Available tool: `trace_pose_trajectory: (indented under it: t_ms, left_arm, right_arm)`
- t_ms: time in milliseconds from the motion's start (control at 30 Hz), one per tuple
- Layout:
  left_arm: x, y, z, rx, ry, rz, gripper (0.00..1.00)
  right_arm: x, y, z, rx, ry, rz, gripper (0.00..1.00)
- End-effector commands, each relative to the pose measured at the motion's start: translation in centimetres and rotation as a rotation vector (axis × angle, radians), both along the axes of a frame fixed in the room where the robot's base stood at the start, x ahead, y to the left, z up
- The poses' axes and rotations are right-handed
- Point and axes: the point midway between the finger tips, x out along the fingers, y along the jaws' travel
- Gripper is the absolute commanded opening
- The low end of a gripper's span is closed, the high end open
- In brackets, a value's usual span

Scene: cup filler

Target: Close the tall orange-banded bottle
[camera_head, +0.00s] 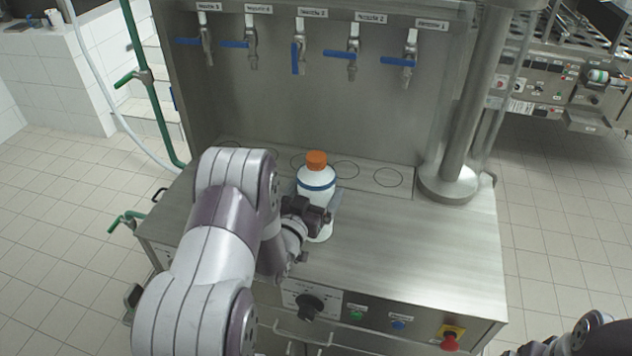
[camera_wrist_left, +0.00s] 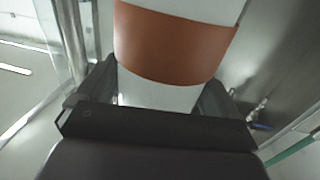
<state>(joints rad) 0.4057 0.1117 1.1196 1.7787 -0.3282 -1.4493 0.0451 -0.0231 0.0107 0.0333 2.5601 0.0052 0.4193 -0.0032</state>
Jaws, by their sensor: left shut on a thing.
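A white bottle (camera_head: 317,180) with an orange cap (camera_head: 316,160) and a blue band stands upright above the front part of the steel counter. The cap sits on its top; how tightly, I cannot tell. My left gripper (camera_head: 322,213) is shut around the bottle's middle and hides part of it. In the left wrist view, a white bottle with a broad orange band (camera_wrist_left: 175,45) fills the space between the gripper's fingers (camera_wrist_left: 160,95). No orange band shows in the head view. Whether the base touches the counter is unclear. My right arm shows only at the lower right corner.
A steel counter (camera_head: 410,240) has a row of marked circles at its back. Several blue-handled taps (camera_head: 353,50) hang above. A steel column (camera_head: 470,120) stands at the right. Knobs and a red button (camera_head: 449,343) line the front.

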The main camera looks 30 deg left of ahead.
Motion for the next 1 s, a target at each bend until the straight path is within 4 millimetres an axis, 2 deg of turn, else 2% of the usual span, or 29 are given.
trace_pose_trajectory:
  t_ms: [133,533,567,867,1000]
  left_arm:
    - [0.1,0.0,-0.9,0.003,-0.009,0.0,0.09]
    - [0.1,0.0,-1.4,0.004,-0.01,0.0,0.09]
    - [0.0,0.0,-1.6,0.001,-0.002,0.0,1.0]
    - [-0.1,0.0,-1.1,0.001,-0.002,0.001,1.0]
    - [-2.4,-0.1,-1.6,0.001,-0.001,0.002,1.0]
  right_arm:
    - [0.0,0.0,0.2,0.0,0.0,0.0,1.0]
    - [0.0,0.0,-0.2,0.0,0.0,0.0,1.0]
    - [0.0,0.0,-0.2,0.0,0.0,0.0,1.0]
    - [0.0,0.0,0.3,0.0,0.0,0.0,1.0]
    - [0.0,0.0,-0.7,0.0,0.0,0.0,1.0]
